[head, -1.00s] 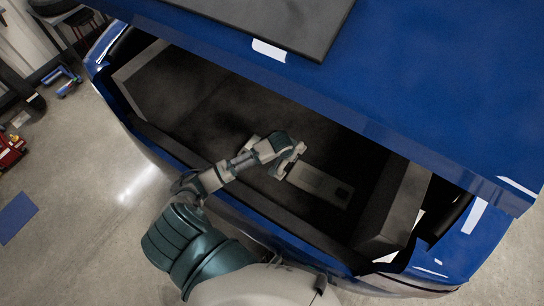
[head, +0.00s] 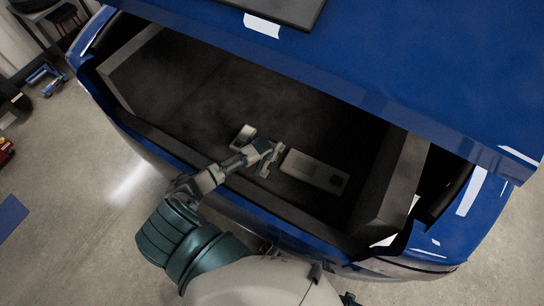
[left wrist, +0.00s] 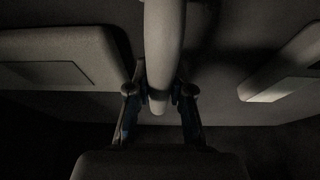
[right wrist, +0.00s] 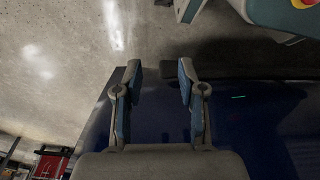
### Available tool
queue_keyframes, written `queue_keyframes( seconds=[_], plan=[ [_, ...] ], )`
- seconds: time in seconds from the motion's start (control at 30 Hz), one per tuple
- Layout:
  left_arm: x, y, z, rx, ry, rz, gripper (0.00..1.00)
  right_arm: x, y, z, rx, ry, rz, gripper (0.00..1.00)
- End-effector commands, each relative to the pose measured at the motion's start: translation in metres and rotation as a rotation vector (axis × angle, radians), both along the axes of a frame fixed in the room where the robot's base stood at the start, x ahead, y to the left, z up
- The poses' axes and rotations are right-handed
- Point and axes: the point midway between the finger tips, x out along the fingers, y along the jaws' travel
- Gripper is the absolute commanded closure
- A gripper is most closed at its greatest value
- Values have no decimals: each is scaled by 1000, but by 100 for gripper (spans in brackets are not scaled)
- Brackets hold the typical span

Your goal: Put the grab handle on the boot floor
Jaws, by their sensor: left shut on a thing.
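The grab handle (left wrist: 164,45) is a pale, rounded bar between the fingertips in the left wrist view. My left gripper (left wrist: 160,92) is shut on it. In the head view my left gripper (head: 267,168) is inside the open boot, low over the dark boot floor (head: 205,100), between two pale pieces. The handle is mostly hidden by the gripper there, and I cannot tell whether it touches the floor. My right gripper (right wrist: 158,85) is open and empty in the right wrist view, outside the boot beside blue bodywork.
A long pale piece with a dark square (head: 314,171) lies right of my left gripper. A smaller pale piece (head: 243,136) lies left of it. The boot's front sill and side walls (head: 393,190) surround the floor. The back left of the floor is clear.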

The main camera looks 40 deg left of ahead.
Motion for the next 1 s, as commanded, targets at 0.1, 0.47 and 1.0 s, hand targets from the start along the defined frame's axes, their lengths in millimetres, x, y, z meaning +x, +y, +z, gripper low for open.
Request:
queue_keyframes(
  seconds=[0.1,0.47,1.0],
  plan=[
    [-1,-3,0,0,3,-2,100,0,-1,0,1,0,0,60],
    [-1,0,-4,-5,2,-2,54,1,0,2,-4,-1,-1,60],
    [-18,-3,46,-2,-1,-3,54,-23,-4,-28,-4,16,5,60]
  ],
)
